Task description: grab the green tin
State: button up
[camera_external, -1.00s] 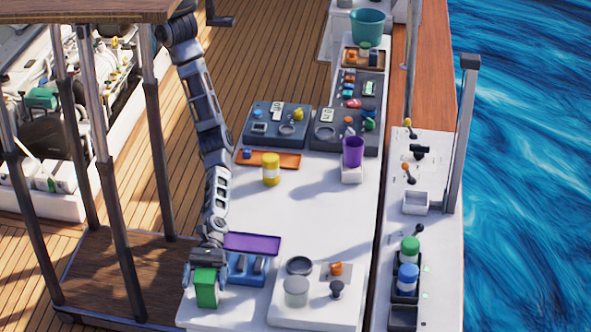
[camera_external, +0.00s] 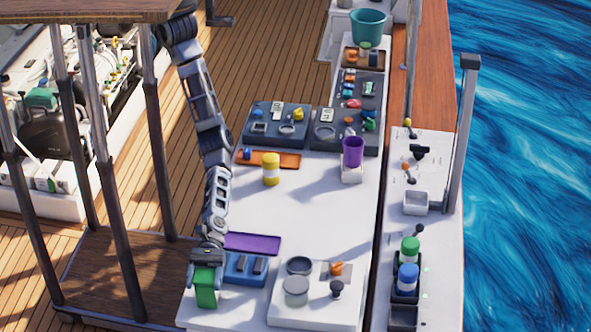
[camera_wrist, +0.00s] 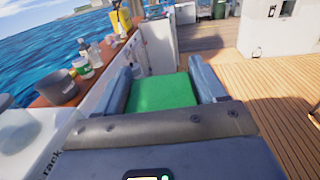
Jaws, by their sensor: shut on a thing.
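The green tin (camera_external: 205,289) is at the near left end of the white counter (camera_external: 300,215). My gripper (camera_external: 205,270) is shut on it from above, with fingers on its sides. In the wrist view the tin's green top (camera_wrist: 162,92) fills the space between the two fingers of my gripper (camera_wrist: 160,85). I cannot tell whether the tin's bottom touches the counter. A separate green-topped jar (camera_external: 410,250) stands in a dark holder on the right ledge.
A blue block with slots (camera_external: 247,268) and a purple tray (camera_external: 252,243) lie close to the right of my gripper. A white station with knobs (camera_external: 315,310) is further right. A yellow jar (camera_external: 271,168) stands farther back. The counter's middle is clear.

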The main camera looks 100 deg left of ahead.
jog(key=shift+c, duration=1.3)
jog(key=shift+r, duration=0.1)
